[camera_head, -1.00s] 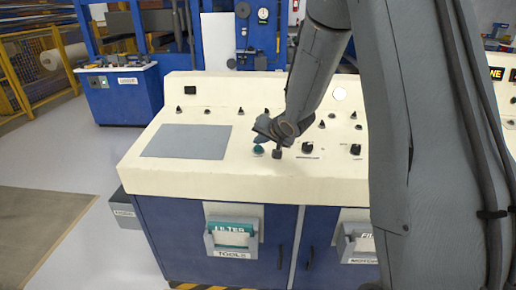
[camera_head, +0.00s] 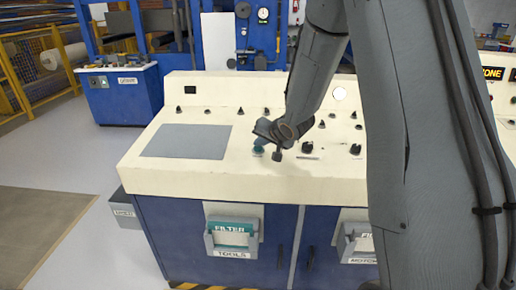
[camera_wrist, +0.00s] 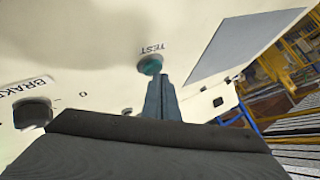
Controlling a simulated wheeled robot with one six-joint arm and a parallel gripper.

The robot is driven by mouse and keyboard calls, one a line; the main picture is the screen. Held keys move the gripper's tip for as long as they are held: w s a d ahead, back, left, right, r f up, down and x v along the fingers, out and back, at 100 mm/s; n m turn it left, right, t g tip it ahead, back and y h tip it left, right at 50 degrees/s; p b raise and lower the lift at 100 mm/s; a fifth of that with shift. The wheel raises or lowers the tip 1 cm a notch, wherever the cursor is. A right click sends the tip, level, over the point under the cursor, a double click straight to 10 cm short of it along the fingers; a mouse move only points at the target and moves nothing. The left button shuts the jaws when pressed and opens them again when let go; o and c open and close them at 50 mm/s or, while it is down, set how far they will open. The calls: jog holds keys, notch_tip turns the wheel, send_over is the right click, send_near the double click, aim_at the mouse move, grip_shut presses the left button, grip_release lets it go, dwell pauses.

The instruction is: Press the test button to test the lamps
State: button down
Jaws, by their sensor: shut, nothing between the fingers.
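The test button is a round teal button (camera_wrist: 150,65) with a "TEST" label beside it on the cream console top. It also shows in the head view (camera_head: 258,149), partly covered by my gripper. My gripper (camera_head: 262,143) is shut and empty, with its fingers pointing down at the button. In the wrist view the closed fingertips (camera_wrist: 162,80) are right at the button's edge. I cannot tell whether they touch it or whether it is pressed in.
A black knob (camera_wrist: 33,113) labelled "BRAKE" sits near the button. Several other knobs stand across the cream console (camera_head: 155,182). A flat grey panel (camera_head: 187,141) lies to the left. My arm hides the console's right part.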

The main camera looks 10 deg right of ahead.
jog(key=shift+f, duration=0.25)
jog(key=shift+r, duration=0.2)
dwell(0.4)
jog(key=shift+r+p, duration=0.75)
jog(key=shift+p, duration=0.3)
jog(key=r+p, duration=0.1)
jog(key=p, duration=0.1)
jog(key=r+p, duration=0.1)
jog(key=r, duration=0.1)
jog(key=r+p, duration=0.2)
jog(key=shift+s+a+p, duration=0.1)
jog(key=shift+s+p, duration=0.2)
